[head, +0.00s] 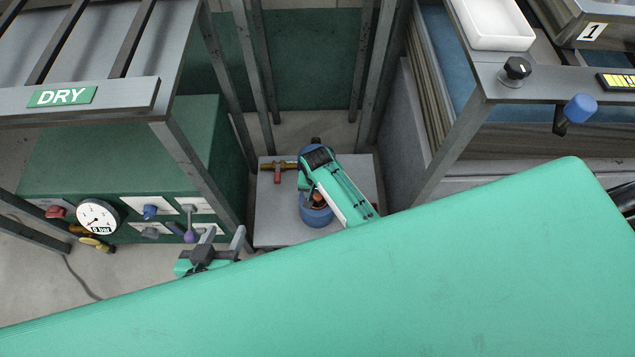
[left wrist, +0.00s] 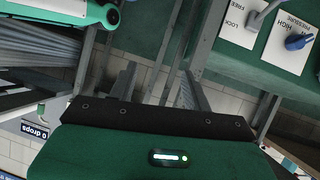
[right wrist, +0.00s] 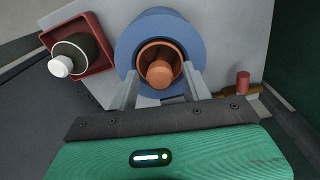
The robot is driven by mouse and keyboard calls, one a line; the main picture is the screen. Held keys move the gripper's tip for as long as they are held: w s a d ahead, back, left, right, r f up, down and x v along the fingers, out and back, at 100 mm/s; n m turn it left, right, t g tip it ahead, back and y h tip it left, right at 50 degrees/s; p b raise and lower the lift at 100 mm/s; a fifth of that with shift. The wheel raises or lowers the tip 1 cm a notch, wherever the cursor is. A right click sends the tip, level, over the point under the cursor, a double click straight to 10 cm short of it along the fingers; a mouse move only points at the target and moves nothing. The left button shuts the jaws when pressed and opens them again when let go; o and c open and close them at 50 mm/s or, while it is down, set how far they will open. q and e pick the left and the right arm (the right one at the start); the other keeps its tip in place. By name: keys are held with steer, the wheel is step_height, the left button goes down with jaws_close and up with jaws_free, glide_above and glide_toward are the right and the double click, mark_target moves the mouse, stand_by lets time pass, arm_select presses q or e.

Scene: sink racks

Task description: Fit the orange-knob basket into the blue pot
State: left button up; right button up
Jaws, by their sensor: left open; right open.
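The blue pot (head: 316,216) stands on a grey plate, and its thick blue rim (right wrist: 140,38) shows in the right wrist view. The orange-brown basket (right wrist: 148,53) sits within the pot's opening; its depth is unclear. Its orange knob (right wrist: 160,74) points up towards the right wrist camera. My right gripper (right wrist: 160,90) is open, with one finger on each side of the knob; contact cannot be told. In the head view the right gripper (head: 315,197) partly covers the pot. My left gripper (head: 223,234) is open and empty near the green control panel.
A red square holder with a black and white knob (right wrist: 68,58) stands left of the pot in the right wrist view. A brass valve (head: 277,168) is beside the pot. The DRY rack (head: 110,98), its posts and a gauge (head: 98,217) lie left. The sink rack (head: 480,90) stands right.

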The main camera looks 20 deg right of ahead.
step_height(320, 180, up, 11)
steer(key=p, duration=0.4)
arm_select(q)
steer(key=s+a+g+y, duration=0.3)
steer(key=a+g, duration=0.2)
steer(key=a, duration=0.2)
steer(key=shift+a+r, duration=0.2)
steer(key=shift+r, duration=0.05)
arm_select(e)
steer(key=s+d+r+n+t+y, duration=0.2)
steer(key=s+r+n+t, duration=0.4)
steer(key=s+r, duration=1.3)
steer(key=shift+s+d+n, duration=0.35)
steer(key=shift+d+n, duration=0.25)
steer(key=shift+d, duration=0.05)
arm_select(q)
steer(key=shift+s, duration=0.2)
arm_select(e)
steer(key=shift+f, duration=0.1)
